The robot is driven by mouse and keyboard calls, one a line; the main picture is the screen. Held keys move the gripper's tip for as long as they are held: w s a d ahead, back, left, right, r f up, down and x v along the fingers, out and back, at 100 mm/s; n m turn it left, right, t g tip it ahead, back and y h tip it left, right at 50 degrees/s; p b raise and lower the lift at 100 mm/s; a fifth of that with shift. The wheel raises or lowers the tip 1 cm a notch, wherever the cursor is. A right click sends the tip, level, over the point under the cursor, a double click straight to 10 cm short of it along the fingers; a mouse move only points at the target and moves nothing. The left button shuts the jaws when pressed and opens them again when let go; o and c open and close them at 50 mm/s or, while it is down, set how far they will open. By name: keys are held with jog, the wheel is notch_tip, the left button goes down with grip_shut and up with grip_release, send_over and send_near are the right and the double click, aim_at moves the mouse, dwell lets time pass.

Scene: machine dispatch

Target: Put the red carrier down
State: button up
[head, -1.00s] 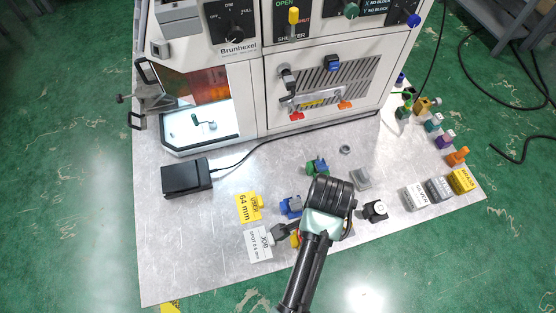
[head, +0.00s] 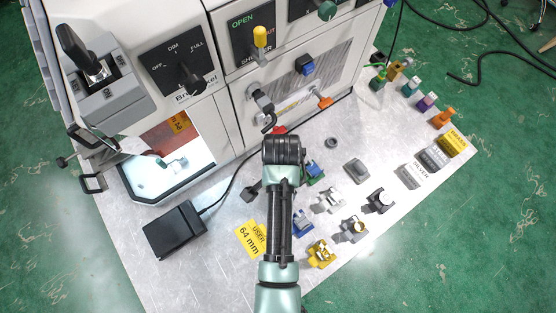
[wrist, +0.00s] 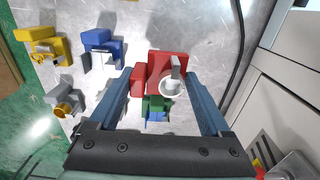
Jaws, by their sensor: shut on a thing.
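The red carrier (wrist: 164,62) shows in the wrist view between the two blue-grey fingers of my gripper (wrist: 162,80). The fingers are shut on it. A pale round part (wrist: 172,86) with a grey upright piece sits at the carrier. Whether the carrier touches the table cannot be told.
A blue carrier (head: 302,222), a yellow carrier (head: 321,252) and several grey or black parts stand on the table (head: 225,275). A black box (head: 174,232) with a cable lies left. The machine front (head: 300,75) rises behind. Bare table shows left of my arm.

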jog(key=shift+f, duration=2.6)
jog(key=shift+f, duration=0.2)
jog(key=o, duration=1.3)
notch_tip(320, 180, up, 12)
jog(key=shift+r, duration=0.2)
